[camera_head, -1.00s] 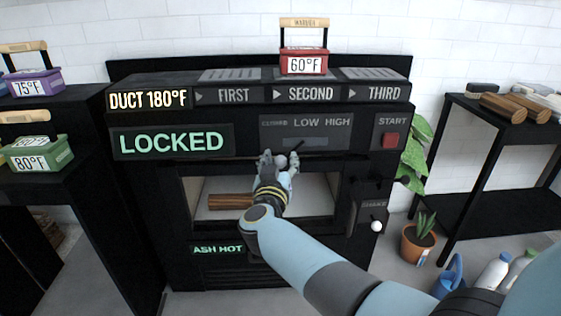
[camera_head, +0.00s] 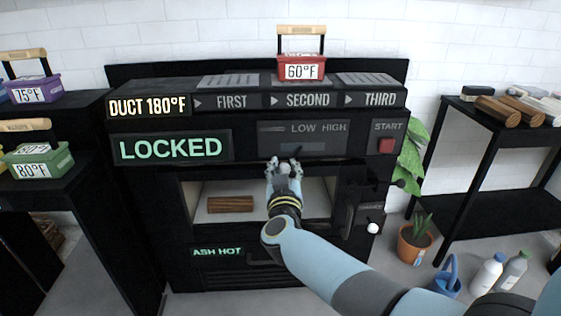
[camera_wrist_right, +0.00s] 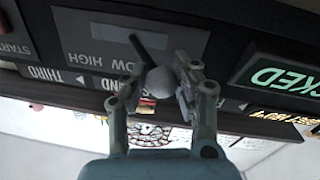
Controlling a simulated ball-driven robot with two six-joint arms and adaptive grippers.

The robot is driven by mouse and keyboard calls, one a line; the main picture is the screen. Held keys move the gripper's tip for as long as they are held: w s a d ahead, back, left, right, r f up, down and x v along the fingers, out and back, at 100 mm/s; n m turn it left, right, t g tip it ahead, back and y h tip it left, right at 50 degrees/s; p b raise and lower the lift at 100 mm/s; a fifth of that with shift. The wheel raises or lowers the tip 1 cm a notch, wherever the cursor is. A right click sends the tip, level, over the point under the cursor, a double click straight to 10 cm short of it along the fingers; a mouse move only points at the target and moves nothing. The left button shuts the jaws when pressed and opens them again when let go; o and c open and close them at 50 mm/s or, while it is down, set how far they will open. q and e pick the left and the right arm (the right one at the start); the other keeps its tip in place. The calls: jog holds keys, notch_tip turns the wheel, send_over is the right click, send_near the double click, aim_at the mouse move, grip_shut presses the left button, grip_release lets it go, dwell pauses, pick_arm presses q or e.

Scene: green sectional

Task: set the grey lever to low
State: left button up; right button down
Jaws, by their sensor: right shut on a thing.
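The grey lever shows in the head view as a dark rod (camera_head: 297,152) in front of the LOW HIGH panel (camera_head: 275,139). In the right wrist view its round pale grey knob (camera_wrist_right: 159,83) sits between the fingers, with the dark rod running up to the panel. My right gripper (camera_head: 284,163) is shut on the knob, below the panel and in front of the furnace opening; it also shows in the wrist view (camera_wrist_right: 160,70). The rod stands near and left of the LOW word, and its exact setting is hard to tell. My left gripper is out of view.
The black furnace has a LOCKED display (camera_head: 172,148), a red start button (camera_head: 386,146) and an opening with a wooden log (camera_head: 230,204) inside. A red 60°F bin (camera_head: 302,68) stands on top. A door handle with a white knob (camera_head: 373,228) is at right.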

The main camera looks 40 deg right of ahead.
jog(key=shift+s+d+r+n+t+y+p, duration=0.2)
jog(key=shift+s+n+t+y+p, duration=0.25)
jog(key=shift+y, duration=0.25)
jog(key=shift+s+d+f+n+t+y, duration=0.15)
jog(key=shift+s+d+n+t+y, duration=0.35)
jog(key=shift+s+d+n+y, duration=0.55)
jog(key=shift+s+d+f+n+t+y, duration=0.1)
jog(key=shift+s+d+n+t+y, duration=0.5)
jog(key=shift+y, duration=0.75)
jog(key=shift+d, duration=0.15)
jog(key=c, duration=1)
grip_release()
jog(key=v, duration=1.2)
jog(key=shift+r, duration=0.1)
